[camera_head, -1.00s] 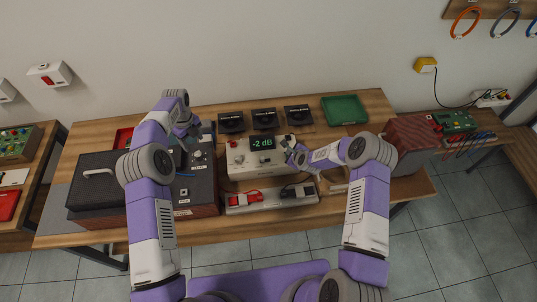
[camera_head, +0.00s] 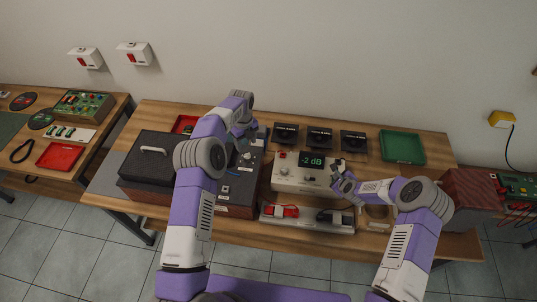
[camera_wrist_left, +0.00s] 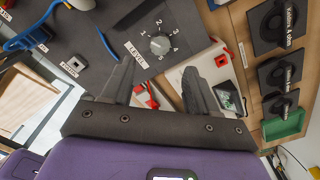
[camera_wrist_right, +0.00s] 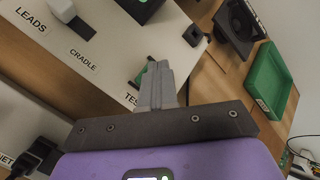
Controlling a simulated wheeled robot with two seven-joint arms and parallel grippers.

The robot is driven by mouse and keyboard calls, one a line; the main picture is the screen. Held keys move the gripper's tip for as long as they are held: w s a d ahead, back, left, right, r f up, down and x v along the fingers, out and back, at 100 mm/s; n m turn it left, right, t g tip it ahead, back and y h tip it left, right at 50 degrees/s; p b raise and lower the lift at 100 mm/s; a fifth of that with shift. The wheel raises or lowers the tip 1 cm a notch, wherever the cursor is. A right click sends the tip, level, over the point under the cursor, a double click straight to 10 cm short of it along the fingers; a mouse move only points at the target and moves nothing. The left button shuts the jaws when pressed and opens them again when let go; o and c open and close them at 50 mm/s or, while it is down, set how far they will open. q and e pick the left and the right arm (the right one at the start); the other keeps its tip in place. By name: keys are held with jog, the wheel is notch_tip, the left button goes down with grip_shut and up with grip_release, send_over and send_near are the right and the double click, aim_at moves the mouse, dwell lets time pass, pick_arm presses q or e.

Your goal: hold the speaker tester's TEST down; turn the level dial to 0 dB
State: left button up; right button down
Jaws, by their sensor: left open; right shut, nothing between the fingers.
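The white speaker tester (camera_head: 285,185) sits mid-table, its green display (camera_head: 311,160) reading "-2 dB". My right gripper (camera_head: 338,172) is shut and empty at the tester's right end. In the right wrist view its closed fingertips (camera_wrist_right: 154,66) are over a green part (camera_wrist_right: 141,76) beside a partly hidden label starting "TES"; the fingers hide most of it, so contact cannot be told. The level dial (camera_wrist_left: 160,45), a grey knob numbered around and labelled "LEVEL", is on the dark amplifier (camera_head: 233,192). My left gripper (camera_head: 243,137) is open above it; its fingertips (camera_wrist_left: 160,68) are apart, with the dial beyond them.
Three black speaker units (camera_head: 320,138) stand behind the tester, with a green tray (camera_head: 402,147) to their right. A white strip with red and black leads (camera_head: 307,218) lies in front. A black case (camera_head: 160,160) is at left and a reddish box (camera_head: 470,190) at right.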

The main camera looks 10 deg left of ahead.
pick_arm(q)
notch_tip(320, 180, up, 4)
jog(key=n, duration=3.4)
jog(key=shift+f, duration=0.15)
